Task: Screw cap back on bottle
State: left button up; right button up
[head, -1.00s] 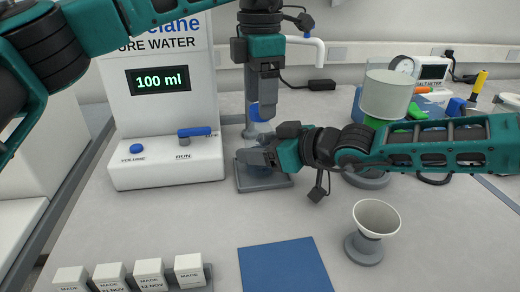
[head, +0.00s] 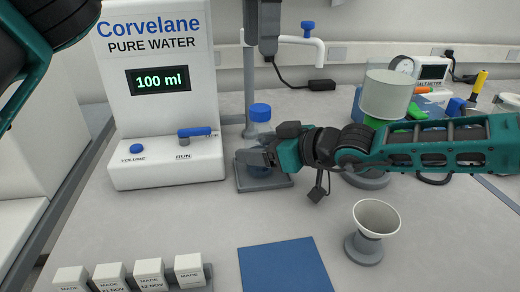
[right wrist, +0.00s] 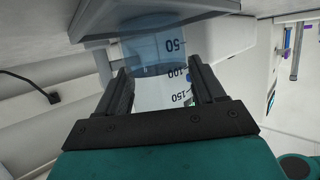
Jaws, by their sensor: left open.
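The clear bottle (head: 259,129) stands upright on a small grey square plate (head: 262,186) by the water dispenser. Its blue cap (head: 260,112) sits on its top; how tightly it is seated cannot be told. My right gripper (head: 257,158) reaches in from the right and is shut around the bottle's body, hiding much of it. In the right wrist view the fingers flank the bottle (right wrist: 158,92), which has volume marks and blue-tinted water.
A cup-like funnel on a stand (head: 376,220), a blue mat (head: 285,265) and several labelled white blocks (head: 149,272) are in front. Instruments crowd the back right.

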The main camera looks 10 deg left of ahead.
jog(key=o, duration=0.4)
jog(key=shift+o, duration=0.2)
jog(key=shift+s+d+r, duration=0.15)
jog(key=shift+d, duration=0.35)
jog(key=p+v, duration=0.2)
jog(key=v, duration=0.9)
jog(key=shift+s+d+r, duration=0.15)
jog(key=shift+s+d, duration=0.1)
jog(key=shift+d, duration=0.05)
